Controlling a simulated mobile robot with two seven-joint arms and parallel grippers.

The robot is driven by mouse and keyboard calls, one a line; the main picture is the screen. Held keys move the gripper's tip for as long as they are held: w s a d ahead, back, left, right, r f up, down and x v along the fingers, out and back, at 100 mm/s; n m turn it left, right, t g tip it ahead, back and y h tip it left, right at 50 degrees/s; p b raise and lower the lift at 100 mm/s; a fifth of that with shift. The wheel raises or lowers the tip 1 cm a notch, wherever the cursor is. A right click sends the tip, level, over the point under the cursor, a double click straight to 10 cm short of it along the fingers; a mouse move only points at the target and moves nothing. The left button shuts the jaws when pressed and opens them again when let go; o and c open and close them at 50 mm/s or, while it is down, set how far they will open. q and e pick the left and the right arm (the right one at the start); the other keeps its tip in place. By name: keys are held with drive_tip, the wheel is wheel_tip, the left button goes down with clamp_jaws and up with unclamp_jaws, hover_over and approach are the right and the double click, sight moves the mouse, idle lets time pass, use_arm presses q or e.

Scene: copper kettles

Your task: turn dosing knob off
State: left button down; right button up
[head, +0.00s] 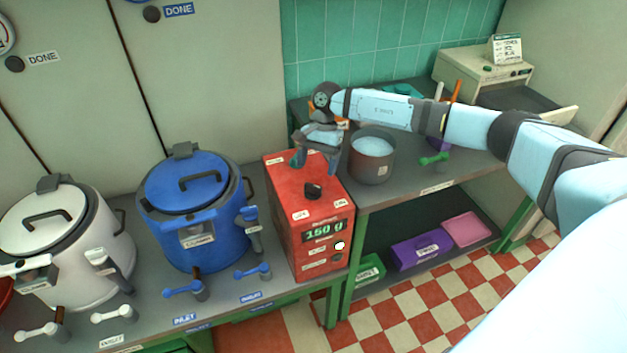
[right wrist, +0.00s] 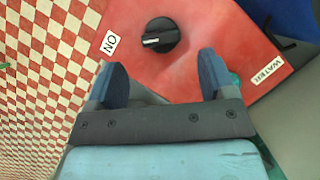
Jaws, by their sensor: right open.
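The dosing knob (head: 313,191) is a black round knob on the top of the red dosing box (head: 280,215). In the right wrist view the knob (right wrist: 160,35) has a white mark that points left, towards a small label (right wrist: 110,43) that seems to read ON upside down. My right gripper (head: 316,163) hangs over the back part of the box top with its fingers down. It is open and empty, and in the right wrist view its two fingertips (right wrist: 158,70) are apart and clear of the knob. My left gripper is not in view.
The box front has a display (head: 325,231) reading 150 g. A blue kettle (head: 190,225) and a white kettle (head: 65,250) stand to its left. A grey pot (head: 372,157) stands close to its right. A WATER label (right wrist: 268,72) shows on the box top.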

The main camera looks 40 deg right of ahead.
sight(313, 185)
drive_tip(key=x, duration=0.5)
drive_tip(key=shift+a+f+p, duration=0.15)
drive_tip(key=shift+f+p, duration=0.2)
drive_tip(key=c, duration=0.9)
drive_tip(key=shift+c, duration=0.2)
